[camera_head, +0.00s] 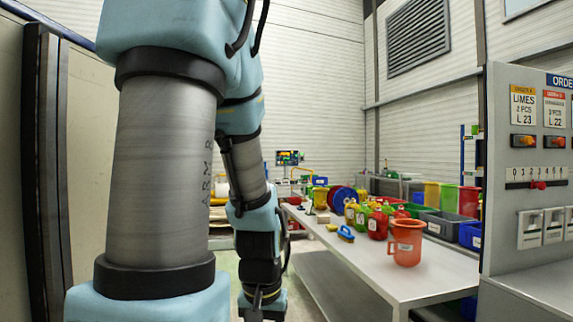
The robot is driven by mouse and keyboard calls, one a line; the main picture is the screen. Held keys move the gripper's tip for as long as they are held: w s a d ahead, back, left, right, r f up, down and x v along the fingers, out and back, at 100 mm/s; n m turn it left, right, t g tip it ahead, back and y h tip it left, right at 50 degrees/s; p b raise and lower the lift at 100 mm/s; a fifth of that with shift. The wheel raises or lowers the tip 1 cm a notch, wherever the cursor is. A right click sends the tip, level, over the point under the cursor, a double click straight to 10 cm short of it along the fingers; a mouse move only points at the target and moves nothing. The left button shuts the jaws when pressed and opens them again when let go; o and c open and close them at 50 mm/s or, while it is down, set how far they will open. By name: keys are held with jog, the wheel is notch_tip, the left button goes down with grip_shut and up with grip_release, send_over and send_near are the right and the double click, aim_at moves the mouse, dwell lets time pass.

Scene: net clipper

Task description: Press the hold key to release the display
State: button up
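No part that I can clearly make out as the hold key shows in this view. A small dark board with coloured patches (289,157) stands far back, beyond the table; it may be a display, but it is too small to read. My blue and grey arm hangs down across the left and middle of the view. Its lower end runs off the bottom edge, and the gripper's fingers do not show.
A grey panel (501,194) at right carries order cards, orange lights, a red slider and white rocker switches. A long table (378,275) bears an orange jug (406,242), a blue-yellow brush (345,234), several coloured containers and bins. A cabinet (92,160) stands left.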

grip_shut()
dwell(1.5)
